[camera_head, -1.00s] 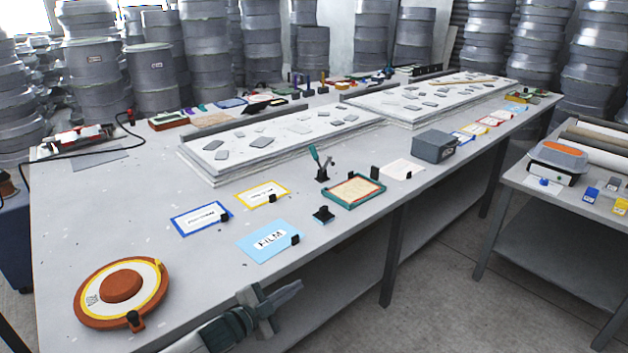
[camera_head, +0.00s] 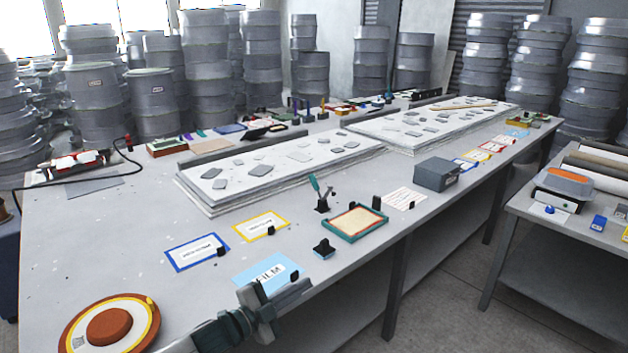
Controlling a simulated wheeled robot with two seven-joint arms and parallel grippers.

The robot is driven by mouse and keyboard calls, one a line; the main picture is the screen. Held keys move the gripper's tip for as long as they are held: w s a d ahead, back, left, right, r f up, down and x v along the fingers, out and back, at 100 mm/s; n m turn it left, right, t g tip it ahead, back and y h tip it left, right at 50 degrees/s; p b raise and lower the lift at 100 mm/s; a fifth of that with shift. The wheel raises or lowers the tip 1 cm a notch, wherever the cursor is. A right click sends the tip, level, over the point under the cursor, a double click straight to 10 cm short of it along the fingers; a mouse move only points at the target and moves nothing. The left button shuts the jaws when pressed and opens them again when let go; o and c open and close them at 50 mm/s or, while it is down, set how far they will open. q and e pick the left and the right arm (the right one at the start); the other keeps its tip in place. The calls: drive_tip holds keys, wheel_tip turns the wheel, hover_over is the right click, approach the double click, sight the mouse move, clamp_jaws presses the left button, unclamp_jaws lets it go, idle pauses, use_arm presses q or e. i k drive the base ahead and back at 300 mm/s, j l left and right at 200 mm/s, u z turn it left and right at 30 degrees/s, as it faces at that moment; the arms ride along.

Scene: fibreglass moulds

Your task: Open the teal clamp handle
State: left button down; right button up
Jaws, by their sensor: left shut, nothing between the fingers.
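The clamp with the teal handle (camera_head: 315,184) stands on the table near the middle of the view. Its handle points up and leans left from a small dark base (camera_head: 322,206). My left gripper (camera_head: 304,291) is at the lower middle, shut and empty. It is apart from the clamp, nearer the camera and lower in the picture, and covers part of the light-blue FILM card (camera_head: 256,268). My right gripper is not in view.
A teal-framed tray (camera_head: 355,224) lies right of the clamp, with a small black block (camera_head: 323,249) in front. Blue-edged (camera_head: 197,252) and yellow-edged (camera_head: 262,226) cards lie to the left. White slabs (camera_head: 275,158) lie behind. A grey box (camera_head: 437,174) stands further right.

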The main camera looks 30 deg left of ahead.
sight(313, 181)
drive_tip(key=i+j, duration=1.4)
drive_tip(key=i, duration=0.15)
